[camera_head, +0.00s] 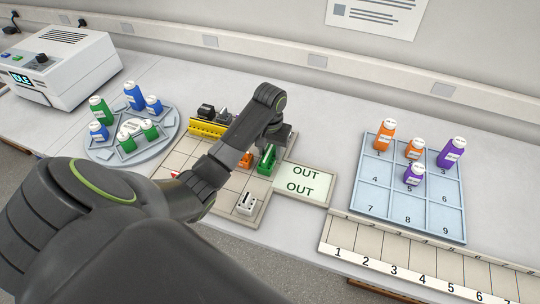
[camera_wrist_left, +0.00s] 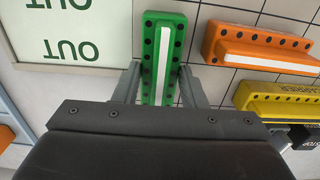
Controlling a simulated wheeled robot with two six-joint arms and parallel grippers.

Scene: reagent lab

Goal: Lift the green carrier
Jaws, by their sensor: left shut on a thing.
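The green carrier (camera_head: 267,161) stands on the gridded tray (camera_head: 222,189), at its right side near the OUT plate. My left gripper (camera_head: 272,146) reaches it from above. In the left wrist view the green carrier (camera_wrist_left: 162,62), with a white stripe and dark holes, sits between the two fingers of my left gripper (camera_wrist_left: 160,82), which is shut on it. I cannot tell whether the carrier is clear of the tray. My right gripper is not in view.
An orange carrier (camera_head: 245,160) is close to the left of the green one; it also shows in the wrist view (camera_wrist_left: 262,48). A yellow carrier (camera_head: 206,128) is further back. A white carrier (camera_head: 247,203) stands in front. The OUT plate (camera_head: 304,183) adjoins on the right.

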